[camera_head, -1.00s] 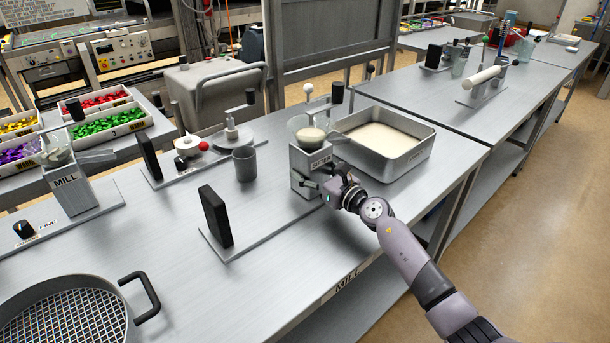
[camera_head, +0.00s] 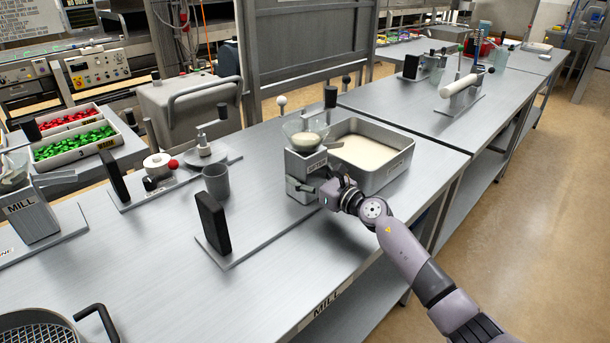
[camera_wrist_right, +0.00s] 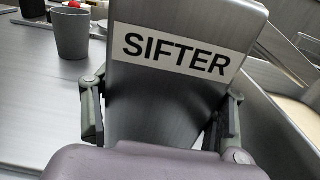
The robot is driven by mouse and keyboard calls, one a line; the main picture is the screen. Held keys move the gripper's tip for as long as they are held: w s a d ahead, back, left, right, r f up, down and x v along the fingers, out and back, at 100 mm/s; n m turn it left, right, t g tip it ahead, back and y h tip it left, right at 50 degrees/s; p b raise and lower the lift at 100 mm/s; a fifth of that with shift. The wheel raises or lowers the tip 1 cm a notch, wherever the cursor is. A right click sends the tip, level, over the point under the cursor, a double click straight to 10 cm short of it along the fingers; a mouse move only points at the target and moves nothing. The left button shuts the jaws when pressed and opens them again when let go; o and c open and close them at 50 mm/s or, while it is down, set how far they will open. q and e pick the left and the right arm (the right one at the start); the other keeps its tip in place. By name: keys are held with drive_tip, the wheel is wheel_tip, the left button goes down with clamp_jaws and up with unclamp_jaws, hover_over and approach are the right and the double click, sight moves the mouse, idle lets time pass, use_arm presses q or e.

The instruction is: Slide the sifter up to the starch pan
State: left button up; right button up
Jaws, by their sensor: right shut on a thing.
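The sifter (camera_head: 302,168) is a grey metal box with a clear hopper of pale powder on top. It stands upright on a flat base plate with a black upright block (camera_head: 213,222) at its left end. The starch pan (camera_head: 388,178), a metal tray of cream-white starch, is just right of the sifter; in the head view the sifter's right side overlaps the pan's left edge, so I cannot tell whether they touch. My right gripper (camera_head: 324,194) is shut on the sifter's lower body. In the wrist view its fingers flank the sifter (camera_wrist_right: 180,75) below the SIFTER label.
A grey cup (camera_head: 216,181) stands left of the sifter, near a fixture with a red knob (camera_head: 173,164). The mill (camera_head: 34,215) is at far left, a round mesh sieve (camera_head: 40,330) at the front left. The front middle of the table is clear.

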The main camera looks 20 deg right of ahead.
drive_tip(key=o, duration=2)
drive_tip(key=shift+o, duration=0.2)
drive_tip(key=v, duration=1.2)
